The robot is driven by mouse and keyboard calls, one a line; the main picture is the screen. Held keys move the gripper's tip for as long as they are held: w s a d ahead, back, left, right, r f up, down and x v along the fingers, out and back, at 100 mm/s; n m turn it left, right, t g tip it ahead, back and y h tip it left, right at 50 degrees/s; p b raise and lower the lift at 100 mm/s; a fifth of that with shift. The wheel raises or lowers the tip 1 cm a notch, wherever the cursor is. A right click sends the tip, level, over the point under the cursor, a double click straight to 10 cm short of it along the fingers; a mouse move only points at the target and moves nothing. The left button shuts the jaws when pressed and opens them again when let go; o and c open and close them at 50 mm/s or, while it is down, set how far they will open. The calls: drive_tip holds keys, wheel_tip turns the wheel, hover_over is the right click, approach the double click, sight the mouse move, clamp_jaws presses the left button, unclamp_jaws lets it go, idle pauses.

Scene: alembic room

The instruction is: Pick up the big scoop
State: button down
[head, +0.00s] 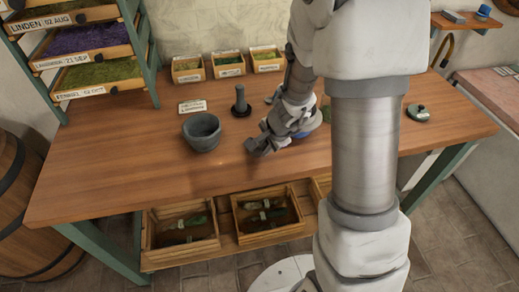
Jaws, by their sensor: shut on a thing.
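My gripper (257,147) is low over the middle of the wooden table (100,165), to the right of the grey stone mortar (201,133). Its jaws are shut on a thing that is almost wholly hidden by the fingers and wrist. It is probably the big scoop, but I cannot make out its shape. I cannot tell whether it touches the tabletop. A blue rounded thing (326,113) shows partly behind the wrist, and I cannot tell what it is.
A dark pestle (240,102) stands behind the mortar, near a label card (192,106). Small labelled boxes (228,64) line the wall. A tray rack (92,75) stands at the left. A lidded green dish (417,113) is at the right. The table's front left is clear.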

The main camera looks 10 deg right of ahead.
wheel_tip(320, 180, up, 10)
drive_tip(key=p, duration=0.7)
drive_tip(key=shift+f, duration=0.1)
idle(0.3)
